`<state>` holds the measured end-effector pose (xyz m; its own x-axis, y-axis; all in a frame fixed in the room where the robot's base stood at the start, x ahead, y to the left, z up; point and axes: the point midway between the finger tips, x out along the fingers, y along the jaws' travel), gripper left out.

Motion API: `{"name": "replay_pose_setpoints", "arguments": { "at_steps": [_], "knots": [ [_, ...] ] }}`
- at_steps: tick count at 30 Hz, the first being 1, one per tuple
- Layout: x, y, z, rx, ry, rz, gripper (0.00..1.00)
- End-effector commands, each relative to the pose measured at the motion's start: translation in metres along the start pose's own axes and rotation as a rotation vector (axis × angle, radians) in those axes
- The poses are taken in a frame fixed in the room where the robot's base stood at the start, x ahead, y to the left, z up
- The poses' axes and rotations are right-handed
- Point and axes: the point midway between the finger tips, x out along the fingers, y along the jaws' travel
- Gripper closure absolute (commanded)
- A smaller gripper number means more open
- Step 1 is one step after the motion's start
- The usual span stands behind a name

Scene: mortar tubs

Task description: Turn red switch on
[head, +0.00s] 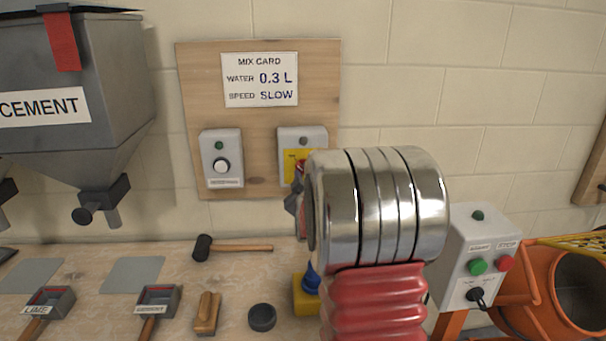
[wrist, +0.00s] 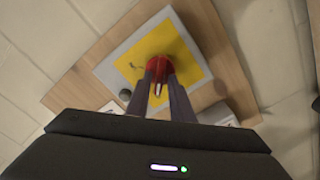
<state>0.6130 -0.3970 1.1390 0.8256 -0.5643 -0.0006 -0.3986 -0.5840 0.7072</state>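The red switch (wrist: 160,66) is a round red knob on a yellow plate (wrist: 190,58) of a grey box. In the head view the box (head: 312,133) hangs on the wooden wall board, and my arm hides most of its lower right. My gripper (wrist: 161,76) has its two dark fingers at the knob, one on each side of a pale pointer-like part. The fingertips overlap the knob in the wrist view. The gap between them is narrow; I cannot tell whether they press on it. A small dark lamp (wrist: 125,94) sits on the box and looks unlit.
A second grey box (head: 221,158) with a white knob is left on the board (head: 258,118), under the mix card (head: 260,79). A hammer (head: 232,247), scoops and a black cup (head: 262,317) lie on the bench. A start/stop box (head: 473,257) and orange mixer (head: 565,290) stand right.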

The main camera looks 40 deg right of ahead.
Motion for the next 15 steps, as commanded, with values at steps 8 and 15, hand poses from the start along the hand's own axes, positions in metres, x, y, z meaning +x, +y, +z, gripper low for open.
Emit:
{"name": "replay_pose_setpoints", "arguments": {
  "at_steps": [8, 15],
  "knots": [
    [-0.0002, -0.0001, -0.0001, 0.0, 0.0, 0.0, 0.99],
    [-0.0003, -0.0007, -0.0001, 0.0, 0.0, -0.001, 1.0]
  ]
}}
